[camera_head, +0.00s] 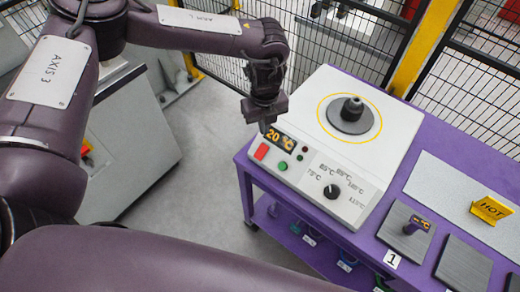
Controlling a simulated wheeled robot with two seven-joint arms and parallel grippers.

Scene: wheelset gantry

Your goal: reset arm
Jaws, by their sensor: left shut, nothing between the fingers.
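My left arm comes in from the left and reaches over to the purple bench's left end. My left gripper (265,115) points down, shut and empty, at the front left corner of the white heater unit (325,90), by its display reading 20 °C (279,138). I cannot tell whether it touches the unit. A dark link of mine fills the bottom left. My right gripper is not in view.
The heater has a dark round hub (351,112) on top and a black knob (332,191). The purple bench (424,165) also carries grey pads (465,264) and a yellow HOT sign (491,209). A mesh fence with yellow posts (424,45) stands behind. Grey floor (205,190) lies clear left of the bench.

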